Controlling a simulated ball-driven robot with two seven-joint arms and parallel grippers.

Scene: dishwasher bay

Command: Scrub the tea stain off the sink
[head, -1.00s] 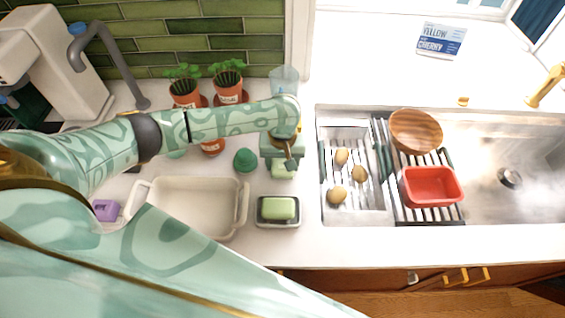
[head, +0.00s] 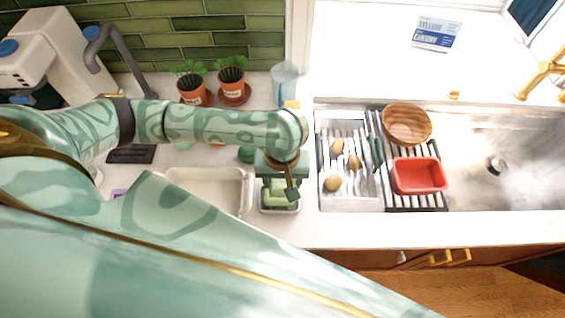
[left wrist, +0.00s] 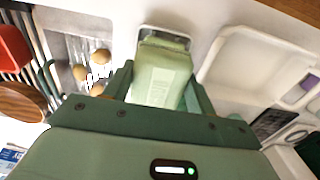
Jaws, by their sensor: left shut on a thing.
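My left gripper (head: 279,188) is over the small dish (head: 293,209) on the counter, left of the sink. In the left wrist view its fingers (left wrist: 160,90) are shut on a light green block (left wrist: 161,72), which looks like a sponge. The dish (left wrist: 165,31) shows just beyond the block; whether they touch, I cannot tell. The green bar in the dish is mostly hidden now. The steel sink (head: 465,188) is at the right, with a drain (head: 496,165). I cannot make out a clear tea stain on it. My right gripper is not in view.
A drying rack (head: 349,190) with several potatoes, a wooden bowl (head: 406,123) and a red tub (head: 418,176) cover the sink's left part. A cream tray (head: 205,180) lies left of the dish. Potted plants (head: 232,85) and a clear cup (head: 285,80) stand behind. The right basin is clear.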

